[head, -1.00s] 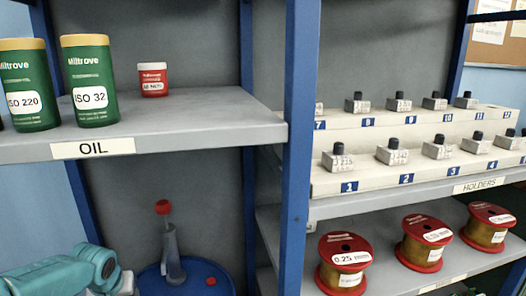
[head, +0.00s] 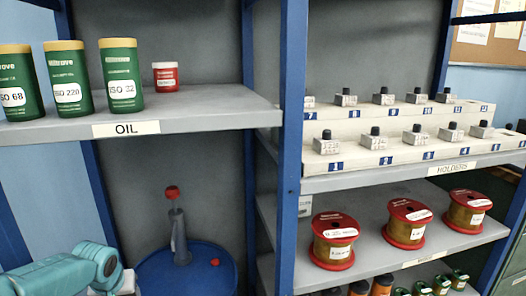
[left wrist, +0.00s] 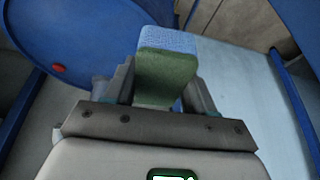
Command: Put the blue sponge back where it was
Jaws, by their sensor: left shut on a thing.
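In the left wrist view my left gripper (left wrist: 152,92) is shut on the blue sponge (left wrist: 168,42), which has a blue face and a green side. The sponge sits between the two fingers, clear of any surface that I can make out. In the head view a teal part of my arm shows at the lower left, but the gripper and sponge are not visible there. My right gripper is in neither view.
Below stands a blue drum (head: 185,275) with a pump (head: 178,230). To the right are stepped holders (head: 400,150) and red wire spools (head: 335,240). A blue post (head: 291,150) divides the racks.

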